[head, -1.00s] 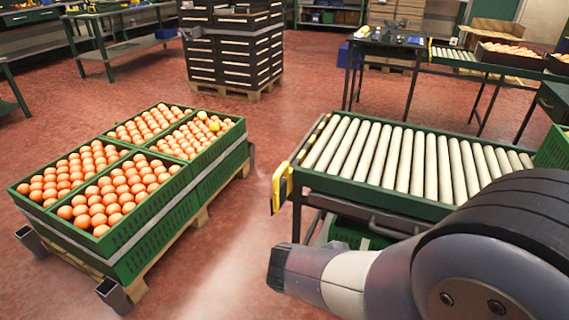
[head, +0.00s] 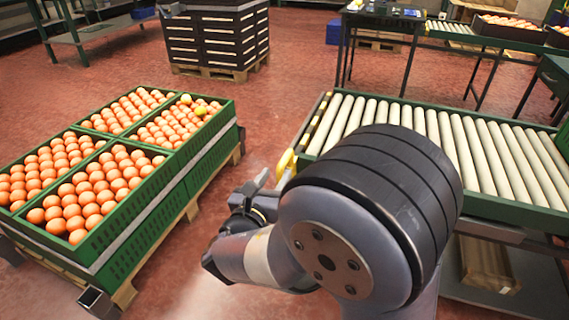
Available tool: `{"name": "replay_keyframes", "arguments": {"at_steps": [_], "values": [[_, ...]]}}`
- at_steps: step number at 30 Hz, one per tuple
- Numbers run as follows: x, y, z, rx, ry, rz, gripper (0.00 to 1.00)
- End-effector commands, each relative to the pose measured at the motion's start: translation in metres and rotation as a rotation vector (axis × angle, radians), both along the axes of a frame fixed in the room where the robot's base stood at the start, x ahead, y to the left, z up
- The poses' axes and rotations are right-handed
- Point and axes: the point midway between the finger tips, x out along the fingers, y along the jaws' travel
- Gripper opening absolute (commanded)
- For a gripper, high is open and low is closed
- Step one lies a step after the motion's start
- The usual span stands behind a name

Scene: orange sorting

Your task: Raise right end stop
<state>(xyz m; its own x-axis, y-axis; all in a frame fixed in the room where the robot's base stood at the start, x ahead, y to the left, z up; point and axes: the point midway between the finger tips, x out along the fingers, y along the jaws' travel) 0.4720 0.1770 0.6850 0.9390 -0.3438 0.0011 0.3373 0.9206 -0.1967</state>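A roller conveyor (head: 480,150) with pale rollers and a green side frame stands at the right. A yellow part (head: 285,161), which may be an end stop, sits at its near left end, partly hidden by my arm. I cannot tell whether it is raised or lowered. My arm crosses the front of the conveyor. What looks like my gripper (head: 254,188) is a small dark and grey end left of the big joint, just left of and below the yellow part. Its fingers are too small and covered to read, and I see nothing held.
Green crates (head: 152,198) full of oranges stand on a wooden pallet (head: 190,212) at the left. A stack of dark crates (head: 215,38) stands behind. Another roller conveyor (head: 455,32) is at the back right. Red floor lies open between the pallet and the conveyor.

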Motion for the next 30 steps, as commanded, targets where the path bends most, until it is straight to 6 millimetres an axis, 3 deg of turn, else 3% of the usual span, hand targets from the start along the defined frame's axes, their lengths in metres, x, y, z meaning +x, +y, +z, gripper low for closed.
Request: {"name": "replay_keyframes", "arguments": {"at_steps": [6, 12, 24, 30], "values": [[0.036, -0.015, -0.002, 0.002, -0.001, -0.005, 0.38], [0.056, -0.022, -0.001, 0.002, 0.0, -0.003, 0.38], [0.062, -0.023, 0.0, 0.001, 0.0, -0.001, 0.38], [0.062, -0.023, 0.0, 0.001, 0.0, -0.001, 0.21]]}}
